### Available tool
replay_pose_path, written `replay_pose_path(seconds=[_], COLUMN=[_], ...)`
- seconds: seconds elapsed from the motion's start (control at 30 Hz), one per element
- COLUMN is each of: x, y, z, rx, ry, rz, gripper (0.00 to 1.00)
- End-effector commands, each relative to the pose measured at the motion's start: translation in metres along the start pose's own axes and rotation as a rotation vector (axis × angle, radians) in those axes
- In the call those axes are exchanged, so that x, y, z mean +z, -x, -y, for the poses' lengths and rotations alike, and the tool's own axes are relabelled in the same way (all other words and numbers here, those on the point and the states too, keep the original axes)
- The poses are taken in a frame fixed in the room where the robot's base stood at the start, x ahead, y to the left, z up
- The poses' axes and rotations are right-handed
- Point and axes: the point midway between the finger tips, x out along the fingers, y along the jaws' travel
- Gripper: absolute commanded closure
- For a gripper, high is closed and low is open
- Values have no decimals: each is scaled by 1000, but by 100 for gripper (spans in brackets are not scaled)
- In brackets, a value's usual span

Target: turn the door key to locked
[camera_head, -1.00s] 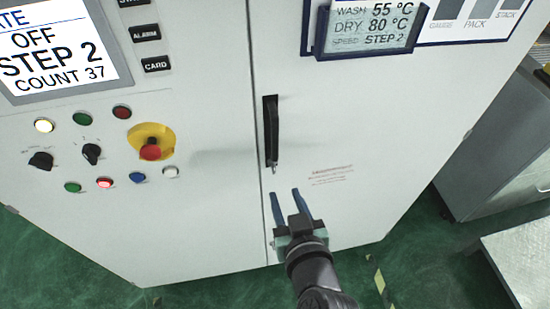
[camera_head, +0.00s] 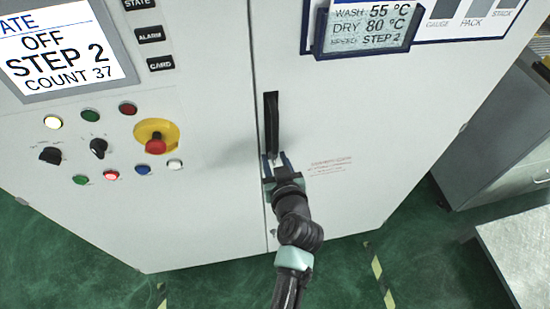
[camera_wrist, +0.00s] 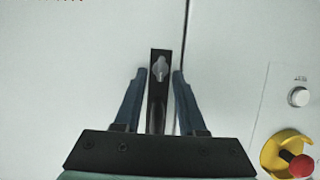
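The small silver door key (camera_wrist: 160,68) sits at the end of the black door handle (camera_wrist: 156,105) in the wrist view. In the head view the upright black handle (camera_head: 271,120) is beside the door seam, and the key at its lower end is largely hidden by my gripper. My gripper (camera_head: 274,158) is at the handle's lower end. In the wrist view its two blue fingers (camera_wrist: 159,73) are open, one on each side of the key and handle, with gaps showing on both sides. I cannot tell the exact depth between fingertips and key.
Left of the handle are a red emergency stop (camera_head: 156,146) on a yellow base, several buttons and knobs, and a screen (camera_head: 62,50). A display holder (camera_head: 365,32) juts out above right. The door around the handle is flat and clear.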

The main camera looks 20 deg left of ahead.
Motion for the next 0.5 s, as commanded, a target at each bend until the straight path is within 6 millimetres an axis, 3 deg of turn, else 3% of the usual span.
replay_pose_path(seconds=[0.2, 0.43, 0.5], x=[0, 0, 0], y=[0, 0, 0], z=[0, 0, 0], rx=[0, 0, 0], ry=[0, 0, 0], rz=[-1, 0, -1], gripper=[60, 100, 100])
